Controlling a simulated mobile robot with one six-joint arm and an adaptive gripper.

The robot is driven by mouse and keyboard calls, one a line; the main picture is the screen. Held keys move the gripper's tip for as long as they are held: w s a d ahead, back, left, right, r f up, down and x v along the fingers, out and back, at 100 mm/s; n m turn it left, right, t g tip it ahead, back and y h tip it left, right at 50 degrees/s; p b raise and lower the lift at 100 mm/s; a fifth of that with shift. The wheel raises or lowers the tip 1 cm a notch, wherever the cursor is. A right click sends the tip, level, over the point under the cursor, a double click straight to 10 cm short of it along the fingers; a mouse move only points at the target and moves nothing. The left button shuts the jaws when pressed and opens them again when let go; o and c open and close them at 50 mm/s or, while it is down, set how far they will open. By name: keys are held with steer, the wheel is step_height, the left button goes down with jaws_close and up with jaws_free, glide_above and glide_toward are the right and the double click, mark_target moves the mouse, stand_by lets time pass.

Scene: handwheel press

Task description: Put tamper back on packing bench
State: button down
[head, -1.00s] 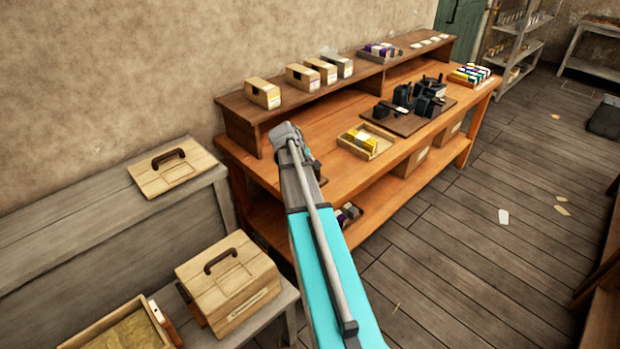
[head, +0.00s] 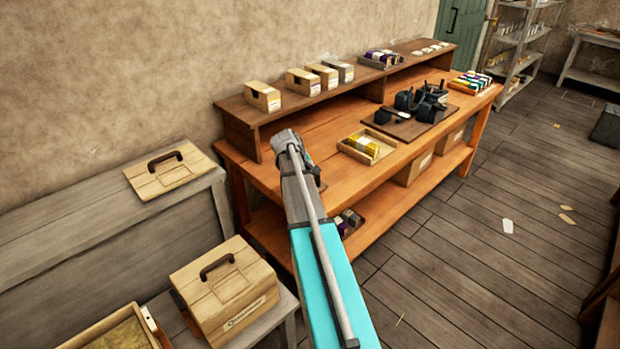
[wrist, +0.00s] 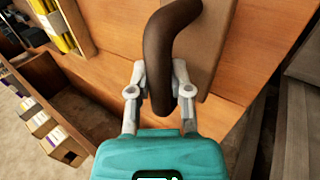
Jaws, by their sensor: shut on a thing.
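The tamper, a dark brown curved handle (wrist: 165,50) on a wooden plate (wrist: 214,75), shows in the wrist view. My gripper (wrist: 159,92) is shut on the handle, one finger on each side. The packing bench (head: 300,141) is orange-brown wood with a raised back shelf.
A tray of yellow packets (head: 367,147) and a dark board with black devices (head: 411,125) stand farther right on the bench. Small boxes (head: 263,96) line its shelf. A handled lid (head: 165,172) and a handled box (head: 228,288) are at left. The bench top between arm and tray looks clear.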

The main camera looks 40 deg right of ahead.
steer(key=shift+w+d+f+b, duration=0.2)
steer(key=shift+w+f+b, duration=0.15)
steer(key=shift+f+b, duration=1.65)
steer(key=shift+b, duration=0.05)
steer(key=shift+f, duration=0.1)
steer(key=c, duration=0.5)
jaws_free()
steer(key=shift+c, duration=0.2)
steer(key=p+v, duration=0.2)
steer(key=v, duration=0.1)
steer(key=shift+d+p, duration=0.15)
steer(key=shift+p, duration=0.2)
steer(key=p+v, duration=0.7)
steer(key=v, duration=0.2)
